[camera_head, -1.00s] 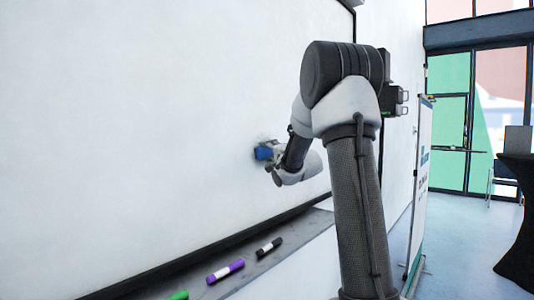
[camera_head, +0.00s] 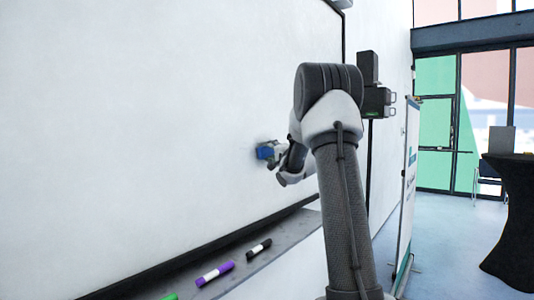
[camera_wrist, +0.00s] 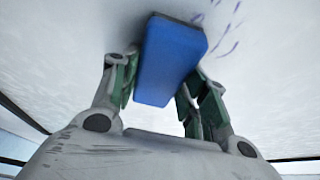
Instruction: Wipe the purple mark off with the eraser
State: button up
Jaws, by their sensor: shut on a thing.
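My gripper (camera_wrist: 156,92) is shut on a blue eraser (camera_wrist: 170,60), with one finger on each side of it. The eraser is up at the whiteboard; whether it touches the surface I cannot tell for sure. In the head view the eraser (camera_head: 265,151) shows small and blue in front of the whiteboard (camera_head: 130,110), left of my arm. Purple mark strokes (camera_wrist: 228,30) show on the board in the wrist view, just right of the eraser's far end. Part of the mark may be hidden behind the eraser. In the head view the mark is not clearly visible.
A ledge (camera_head: 228,252) below the board holds a black marker (camera_head: 259,247), a purple marker (camera_head: 215,273) and a green marker (camera_head: 170,297). A banner stand (camera_head: 408,190) is to the right, with a dark-draped table (camera_head: 512,220) beyond it. The floor between them is clear.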

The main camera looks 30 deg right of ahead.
aim_at(241, 144)
jog(key=shift+s+a+r, duration=0.25)
jog(key=shift+s+a, duration=0.25)
jog(key=shift+a, duration=1)
jog(key=shift+s+a+r, duration=0.3)
jog(key=shift+s+a, duration=0.2)
jog(key=shift+a, duration=1)
jog(key=shift+s+a+r, duration=0.25)
jog(key=shift+s+a, duration=0.25)
jog(key=shift+a, duration=1)
jog(key=shift+s+a, duration=0.35)
jog(key=shift+a, duration=0.45)
jog(key=shift+s+a, duration=0.3)
jog(key=shift+a, duration=0.45)
jog(key=shift+s+a, duration=0.35)
jog(key=shift+a, duration=0.45)
jog(key=shift+w+r, duration=0.1)
jog(key=shift+r, duration=0.7)
jog(key=w+d, duration=0.2)
jog(key=d, duration=0.5)
jog(key=w+d, duration=0.2)
jog(key=d, duration=0.4)
jog(key=shift+w+d, duration=0.35)
jog(key=shift+s, duration=0.1)
jog(key=shift+s+d, duration=0.35)
jog(key=shift+s, duration=0.55)
jog(key=shift+s+d, duration=0.35)
jog(key=shift+s, duration=0.6)
jog(key=shift+s+d, duration=0.35)
jog(key=shift+s, duration=0.55)
